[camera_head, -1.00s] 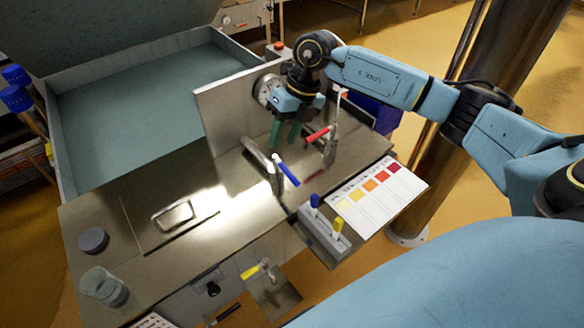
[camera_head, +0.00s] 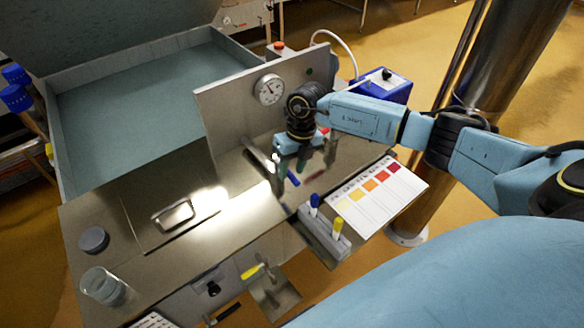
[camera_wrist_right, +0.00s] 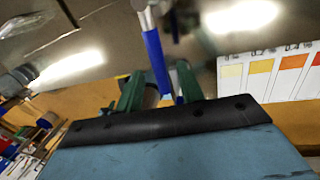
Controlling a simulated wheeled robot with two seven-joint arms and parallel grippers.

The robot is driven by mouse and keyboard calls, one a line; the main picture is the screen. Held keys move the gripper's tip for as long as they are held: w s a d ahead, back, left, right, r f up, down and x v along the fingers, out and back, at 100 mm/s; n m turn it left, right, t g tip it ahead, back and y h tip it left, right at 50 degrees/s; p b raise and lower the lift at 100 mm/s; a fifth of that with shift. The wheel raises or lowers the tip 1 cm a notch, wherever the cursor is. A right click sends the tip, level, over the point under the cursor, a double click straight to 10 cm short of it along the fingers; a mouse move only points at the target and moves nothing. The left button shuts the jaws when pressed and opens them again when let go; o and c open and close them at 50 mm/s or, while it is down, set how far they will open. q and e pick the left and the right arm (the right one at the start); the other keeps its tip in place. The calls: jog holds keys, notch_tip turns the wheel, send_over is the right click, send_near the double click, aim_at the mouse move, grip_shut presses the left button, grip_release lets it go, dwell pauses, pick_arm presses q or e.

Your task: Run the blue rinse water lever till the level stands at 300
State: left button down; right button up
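The blue lever handle (camera_head: 293,179) belongs to a metal tap (camera_head: 258,156) on the steel worktop. In the right wrist view the blue handle (camera_wrist_right: 156,62) lies between the green fingers of my right gripper (camera_wrist_right: 158,88). The fingers stand apart and I see no firm grip on the handle. In the head view my right gripper (camera_head: 292,167) points down at the lever and hides part of it. A clear cup (camera_head: 104,287) stands at the front left; its level cannot be read. My left gripper is not in view.
A red lever (camera_head: 323,130) is partly hidden behind my right gripper. An upright panel carries a round dial (camera_head: 269,89). A colour chart (camera_head: 378,196) and a holder with blue and yellow pegs (camera_head: 324,234) are at the right. A dark disc (camera_head: 94,240) lies at the left.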

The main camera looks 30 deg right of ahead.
jog(key=shift+f, duration=0.25)
grip_shut()
dwell(0.3)
